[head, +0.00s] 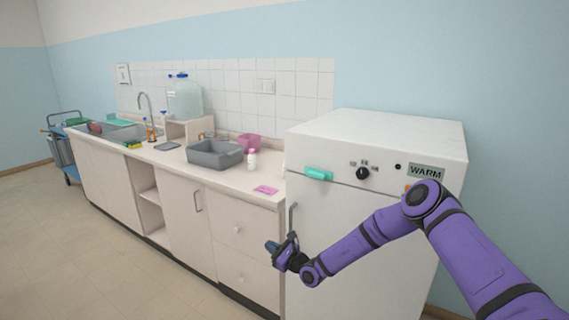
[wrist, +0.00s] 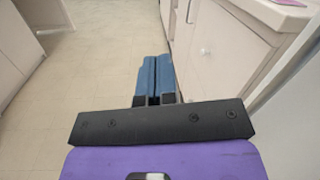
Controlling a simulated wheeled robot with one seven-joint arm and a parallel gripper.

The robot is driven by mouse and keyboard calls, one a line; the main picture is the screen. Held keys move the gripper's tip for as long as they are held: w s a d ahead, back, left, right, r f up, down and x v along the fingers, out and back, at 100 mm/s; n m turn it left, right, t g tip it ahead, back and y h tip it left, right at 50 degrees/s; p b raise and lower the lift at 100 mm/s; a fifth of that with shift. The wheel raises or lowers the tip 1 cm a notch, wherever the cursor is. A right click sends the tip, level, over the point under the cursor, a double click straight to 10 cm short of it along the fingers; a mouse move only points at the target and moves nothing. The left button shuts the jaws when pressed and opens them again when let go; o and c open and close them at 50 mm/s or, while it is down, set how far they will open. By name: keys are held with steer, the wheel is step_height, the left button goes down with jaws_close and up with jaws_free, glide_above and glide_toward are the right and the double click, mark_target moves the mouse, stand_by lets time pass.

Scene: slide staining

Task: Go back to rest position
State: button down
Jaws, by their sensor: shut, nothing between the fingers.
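My gripper (head: 272,246) is at the end of my purple arm, in front of the counter's drawers and just left of the white cabinet's lower door in the head view. In the wrist view the two blue fingers (wrist: 155,78) lie side by side, shut with nothing between them. The fingers point out over the floor, with drawer fronts to their right. The gripper appears apart from the furniture.
The white cabinet (head: 370,150) labelled WARM has a dial and a door handle. The counter (head: 172,165) holds a grey basin (head: 214,154), a white bottle (head: 251,160), a pink card (head: 265,190) and a sink. A blue cart (head: 62,150) stands far left. The floor (head: 100,250) is clear.

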steer(key=s+d+r+n+g+h, duration=0.15)
steer(key=s+r+n+g, duration=0.35)
steer(key=r, duration=0.5)
steer(key=s+d+r+n+g, duration=0.3)
steer(key=s+r+n, duration=0.4)
steer(key=r, duration=0.3)
steer(key=s+d+r+n+g+h, duration=0.15)
steer(key=s+r+n+g, duration=0.35)
steer(key=r, duration=0.5)
steer(key=s+d+r+n+t+h, duration=0.2)
steer(key=s+d+r+h, duration=0.2)
steer(key=s+d, duration=0.5)
steer(key=s+d+r+n+t+h, duration=0.2)
steer(key=s+d+r+h, duration=0.2)
steer(key=s+d, duration=0.6)
steer(key=s+d+r+n+t+h, duration=0.2)
steer(key=s+d+r+h, duration=0.2)
steer(key=s+d, duration=0.6)
steer(key=s+r, duration=0.1)
steer(key=s, duration=0.2)
steer(key=shift+s+d+r+t, duration=0.15)
steer(key=shift+s+r+t, duration=0.1)
steer(key=shift+r+t, duration=0.15)
